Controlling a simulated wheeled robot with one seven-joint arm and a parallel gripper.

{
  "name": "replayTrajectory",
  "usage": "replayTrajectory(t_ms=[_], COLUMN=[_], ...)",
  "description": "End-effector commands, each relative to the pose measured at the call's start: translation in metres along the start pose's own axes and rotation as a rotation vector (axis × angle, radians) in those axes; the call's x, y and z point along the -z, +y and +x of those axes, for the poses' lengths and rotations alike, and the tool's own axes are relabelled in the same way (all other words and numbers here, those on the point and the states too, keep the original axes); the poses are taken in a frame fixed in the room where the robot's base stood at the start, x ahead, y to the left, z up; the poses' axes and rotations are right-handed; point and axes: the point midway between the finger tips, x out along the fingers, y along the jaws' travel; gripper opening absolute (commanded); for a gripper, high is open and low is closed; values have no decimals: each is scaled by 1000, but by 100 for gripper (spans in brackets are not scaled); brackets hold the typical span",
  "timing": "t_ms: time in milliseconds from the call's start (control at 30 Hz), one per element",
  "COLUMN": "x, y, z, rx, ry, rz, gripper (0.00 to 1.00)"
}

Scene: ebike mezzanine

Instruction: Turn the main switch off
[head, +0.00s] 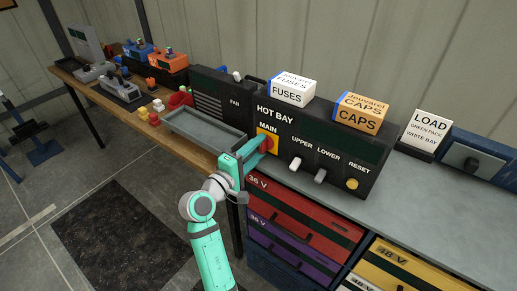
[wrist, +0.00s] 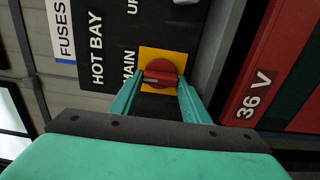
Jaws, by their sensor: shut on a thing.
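The main switch (head: 267,144) is a red rotary knob on a yellow plate, at the left of the black HOT BAY panel (head: 325,142) under the word MAIN. My gripper (head: 254,148) is at the knob, with its fingers on either side of it. In the wrist view the red knob (wrist: 160,73) sits between the two teal fingertips of my gripper (wrist: 160,82), which are shut on it. The knob's grip bar lies across the gap between the fingers. In the head view my fingers partly hide the knob.
The panel also has an UPPER lever (head: 295,164), a LOWER lever (head: 320,175) and a yellow RESET button (head: 352,184). FUSES (head: 292,90) and CAPS (head: 361,111) boxes sit on top. A grey tray (head: 203,132) lies left.

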Motion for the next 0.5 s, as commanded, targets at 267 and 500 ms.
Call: replayTrajectory(t_ms=[267,500], x=[-1,-2], y=[0,-1], z=[0,1], rx=[0,1], ry=[0,-2], rz=[-6,-5], gripper=[20,61])
